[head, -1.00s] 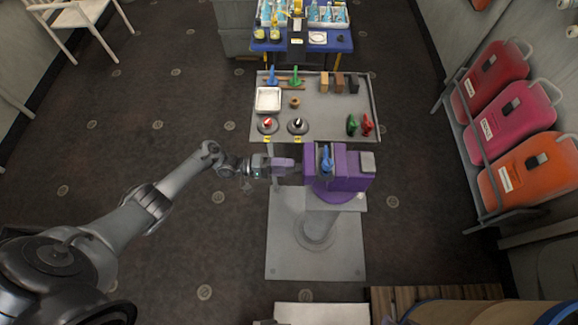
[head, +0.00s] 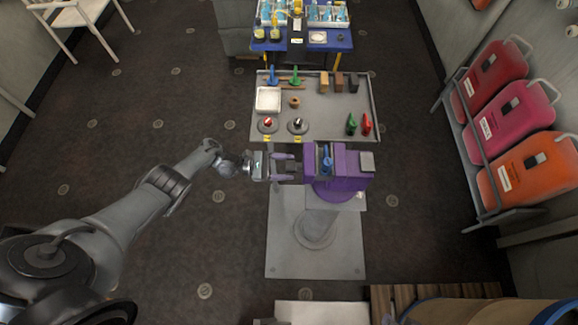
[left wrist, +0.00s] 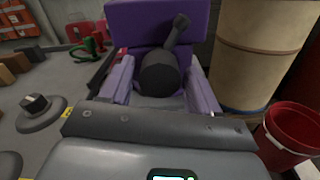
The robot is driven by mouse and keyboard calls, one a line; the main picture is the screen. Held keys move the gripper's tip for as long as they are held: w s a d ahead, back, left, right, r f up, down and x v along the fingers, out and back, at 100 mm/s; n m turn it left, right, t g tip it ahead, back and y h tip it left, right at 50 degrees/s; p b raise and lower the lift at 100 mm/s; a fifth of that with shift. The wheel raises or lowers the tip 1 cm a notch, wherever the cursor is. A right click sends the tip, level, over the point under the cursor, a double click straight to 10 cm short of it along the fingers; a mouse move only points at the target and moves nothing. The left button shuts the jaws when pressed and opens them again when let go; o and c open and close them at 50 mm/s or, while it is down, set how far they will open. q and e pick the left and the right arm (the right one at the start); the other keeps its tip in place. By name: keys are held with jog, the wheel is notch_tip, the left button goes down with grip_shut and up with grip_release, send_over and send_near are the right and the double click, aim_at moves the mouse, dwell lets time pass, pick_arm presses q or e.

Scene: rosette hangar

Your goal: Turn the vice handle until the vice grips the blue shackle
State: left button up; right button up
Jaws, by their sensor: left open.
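The purple vice (head: 347,182) stands on a grey pedestal. The blue shackle (head: 326,162) is upright between its jaws; I cannot tell whether both jaws touch it. My left gripper (head: 285,167) is open at the left side of the vice, its two purple fingers pointing at it. In the left wrist view the fingers (left wrist: 160,88) stand either side of the vice handle's dark round hub (left wrist: 160,74), with visible gaps. The handle's bar (left wrist: 178,35) points up and slightly right from the hub. The shackle is hidden in that view. My right gripper is not in view.
A grey table (head: 330,112) behind the vice holds a white tray (head: 268,99), round bases, blocks and red and green shackles. A blue table (head: 335,46) stands farther back.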

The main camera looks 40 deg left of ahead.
pick_arm(q)
jog(key=n, duration=0.8)
dwell(0.4)
grip_shut()
jog(key=shift+d+m, duration=0.1)
jog(key=shift+m, duration=7.2)
